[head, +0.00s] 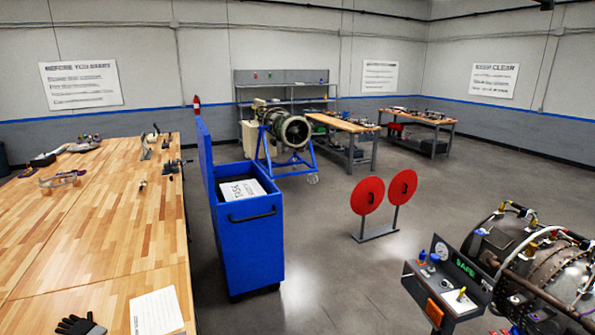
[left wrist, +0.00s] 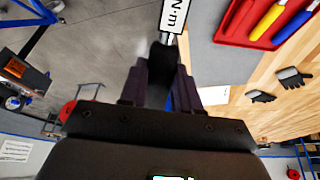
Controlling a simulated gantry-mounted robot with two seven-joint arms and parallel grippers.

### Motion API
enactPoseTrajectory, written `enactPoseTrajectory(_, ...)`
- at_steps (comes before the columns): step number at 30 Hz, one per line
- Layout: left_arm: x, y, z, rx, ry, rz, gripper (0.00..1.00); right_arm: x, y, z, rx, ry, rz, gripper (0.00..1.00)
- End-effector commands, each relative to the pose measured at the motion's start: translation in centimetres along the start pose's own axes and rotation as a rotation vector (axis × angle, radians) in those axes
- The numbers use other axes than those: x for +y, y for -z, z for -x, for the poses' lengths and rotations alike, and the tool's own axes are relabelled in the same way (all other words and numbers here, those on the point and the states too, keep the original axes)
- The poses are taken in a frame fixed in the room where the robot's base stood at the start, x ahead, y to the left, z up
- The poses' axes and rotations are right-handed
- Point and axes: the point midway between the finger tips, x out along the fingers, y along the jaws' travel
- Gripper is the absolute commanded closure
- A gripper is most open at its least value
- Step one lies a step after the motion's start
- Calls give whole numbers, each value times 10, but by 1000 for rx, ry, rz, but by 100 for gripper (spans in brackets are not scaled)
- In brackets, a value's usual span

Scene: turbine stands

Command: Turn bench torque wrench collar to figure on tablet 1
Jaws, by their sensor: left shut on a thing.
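In the left wrist view my left gripper (left wrist: 162,90) is shut on a dark, rounded piece, which looks like part of the torque wrench (left wrist: 165,55). A white label (left wrist: 174,14) reading "N·m" shows just beyond the fingertips, cut by the top edge. The collar's scale and setting cannot be read. A small lit greenish display (left wrist: 172,178) shows at the bottom edge, too cut off to read. No tablet can be made out for sure in either view. Neither gripper shows in the head view, and my right gripper is in no view.
The left wrist view shows a red tray (left wrist: 262,22) with coloured-handled tools and dark gloves (left wrist: 292,78) on the wooden bench. In the head view a long wooden bench (head: 95,225) is at left, beside a blue cart (head: 248,240). An engine (head: 545,265) stands at right.

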Motion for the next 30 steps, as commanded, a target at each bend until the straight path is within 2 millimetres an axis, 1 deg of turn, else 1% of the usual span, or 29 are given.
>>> enactPoseTrajectory(11, 0, 2, 3, 3, 0, 0, 100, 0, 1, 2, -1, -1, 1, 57)
enactPoseTrajectory(14, 0, 4, 8, 3, 0, 0, 100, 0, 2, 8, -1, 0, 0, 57)
enactPoseTrajectory(23, 0, 13, 30, 2, 1, 0, 100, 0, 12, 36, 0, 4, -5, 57)
enactPoseTrajectory(24, 0, 14, 30, 4, -1, 2, 100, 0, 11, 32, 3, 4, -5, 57)
enactPoseTrajectory(30, 1, 20, 47, 5, -2, 1, 100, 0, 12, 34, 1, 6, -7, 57)
